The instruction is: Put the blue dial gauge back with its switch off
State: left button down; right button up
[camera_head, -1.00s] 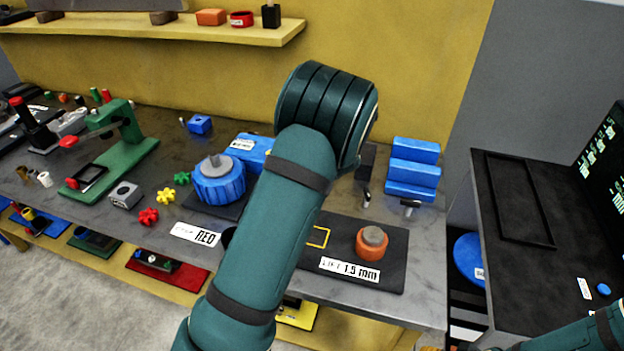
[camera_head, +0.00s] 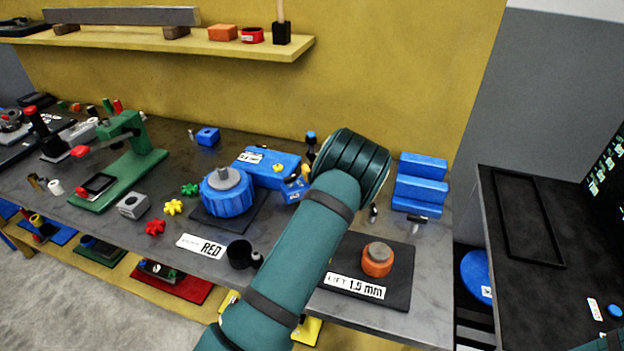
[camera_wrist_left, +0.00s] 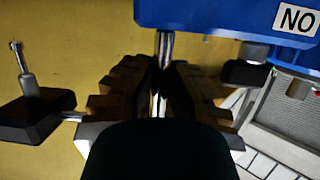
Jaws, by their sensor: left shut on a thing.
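My left gripper (camera_wrist_left: 161,88) is shut on a thin metal stem (camera_wrist_left: 162,50) in the left wrist view. The stem runs up to a blue housing with a white "NO" label, which looks like the blue dial gauge (camera_wrist_left: 205,15). Its top is cut off, and neither its dial face nor its switch can be made out. In the head view my left wrist hides most of the gripper. A small blue piece with a pale label (camera_head: 293,188) shows left of the wrist, probably the gauge. My right gripper is out of view.
A blue round unit (camera_head: 228,192) and blue box (camera_head: 268,168) stand left of my arm.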

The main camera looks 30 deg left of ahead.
pick_arm(q)
jog(key=shift+f, duration=1.55)
jog(key=shift+f, duration=0.15)
jog(key=c, duration=1.1)
grip_release()
jog(key=shift+s+d, duration=0.1)
jog(key=shift+d, duration=0.2)
jog(key=v, duration=1.1)
jog(key=shift+s+d, duration=0.15)
jog(key=shift+d, duration=0.05)
